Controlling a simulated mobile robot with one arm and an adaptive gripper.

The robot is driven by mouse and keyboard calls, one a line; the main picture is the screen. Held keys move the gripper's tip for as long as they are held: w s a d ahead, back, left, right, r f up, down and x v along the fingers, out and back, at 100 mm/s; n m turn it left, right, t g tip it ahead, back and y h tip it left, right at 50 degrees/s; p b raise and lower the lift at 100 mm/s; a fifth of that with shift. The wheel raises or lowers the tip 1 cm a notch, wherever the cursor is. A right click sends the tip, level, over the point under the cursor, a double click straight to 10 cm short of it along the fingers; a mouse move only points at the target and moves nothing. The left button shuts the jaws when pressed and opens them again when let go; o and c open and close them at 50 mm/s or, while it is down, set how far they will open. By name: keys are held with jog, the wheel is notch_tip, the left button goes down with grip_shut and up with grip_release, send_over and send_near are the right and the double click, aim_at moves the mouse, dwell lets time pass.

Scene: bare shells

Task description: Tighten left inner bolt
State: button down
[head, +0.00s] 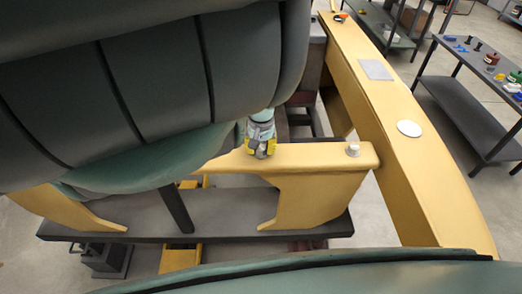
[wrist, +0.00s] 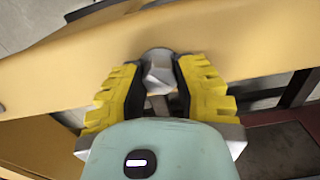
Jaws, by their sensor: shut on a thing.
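My gripper (head: 260,151) has yellow fingers and points down at the top of a yellow crossbar (head: 315,156). In the wrist view, my gripper (wrist: 159,70) is shut around a grey metal bolt (wrist: 157,77), with one finger on each side of its head. The head view does not show this bolt, as the gripper covers it. Another silvery bolt (head: 353,150) stands upright near the right end of the crossbar, apart from the gripper. The left part of the crossbar is mostly hidden in the head view.
A long yellow beam (head: 400,150) runs along the crossbar's right end, with a white disc (head: 409,128) and a grey plate (head: 375,70) on it. A dark platform (head: 235,215) lies below. A grey table (head: 470,95) with small coloured items stands at right.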

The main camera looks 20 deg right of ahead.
jog(key=m+b, duration=0.1)
jog(key=m, duration=0.2)
jog(key=shift+m, duration=0.3)
jog(key=m+b, duration=0.1)
jog(key=m, duration=0.2)
jog(key=shift+m, duration=0.3)
jog(key=m+b, duration=0.1)
jog(key=m, duration=1.1)
jog(key=shift+s+m+b, duration=0.1)
jog(key=shift+m+b, duration=0.3)
jog(key=m, duration=0.6)
jog(key=shift+b, duration=0.4)
jog(key=shift+m, duration=0.3)
jog(key=c, duration=0.6)
grip_release()
